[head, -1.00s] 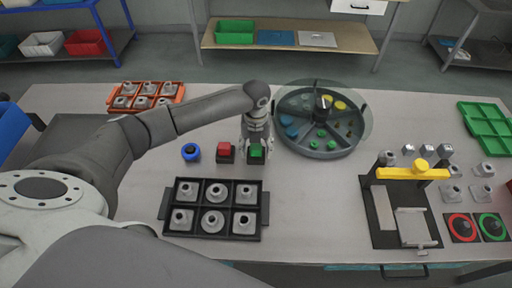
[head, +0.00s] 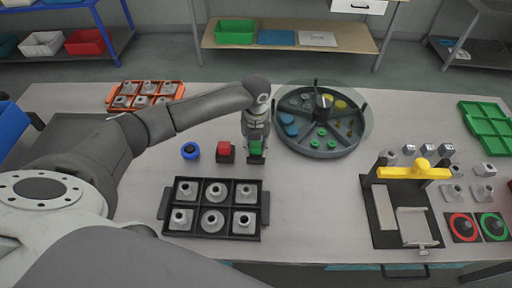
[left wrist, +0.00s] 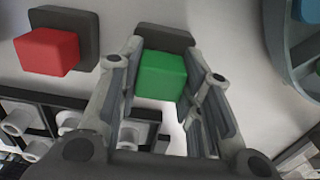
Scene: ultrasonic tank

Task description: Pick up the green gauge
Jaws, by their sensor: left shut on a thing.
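The green gauge (head: 256,147) is a small green block with a dark base (head: 257,160). My left gripper (head: 256,150) reaches down over it and is shut on it. In the left wrist view the green gauge (left wrist: 161,75) sits between the two fingers of the left gripper (left wrist: 163,85), with the dark base behind it. Whether the gauge is clear of its base I cannot tell. My right gripper is not in view.
A red block (head: 224,148) on a dark base and a blue round piece (head: 190,151) stand to the left. A black tray (head: 264,209) of grey fittings lies in front. A round divided tray (head: 325,152) is close on the right. A yellow-barred fixture (head: 376,200) stands farther right.

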